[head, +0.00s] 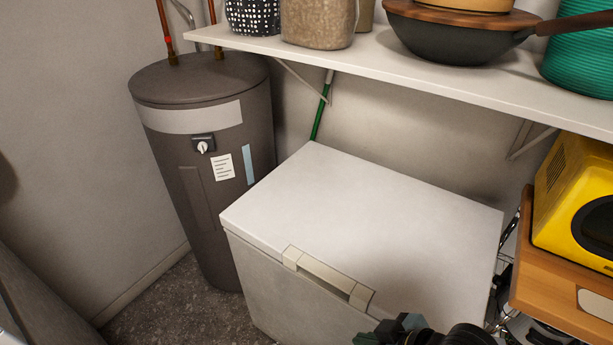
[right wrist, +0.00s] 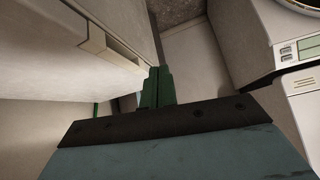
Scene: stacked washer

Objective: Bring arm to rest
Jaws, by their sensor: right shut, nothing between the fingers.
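My right gripper (head: 405,325) shows at the bottom edge of the head view, in front of the white chest freezer (head: 370,205). In the right wrist view its green fingers (right wrist: 157,87) are together with nothing between them. The freezer handle (head: 328,278) is just up and left of the gripper, and the freezer lid is down. The handle also shows in the right wrist view (right wrist: 108,48), apart from the fingers. My left gripper is not in either view.
A dark water heater (head: 210,170) stands left of the freezer. A shelf (head: 400,68) above holds a pan (head: 450,40) and containers. A yellow appliance (head: 575,200) sits on a wooden surface at right. A white machine (right wrist: 290,50) stands at right in the wrist view.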

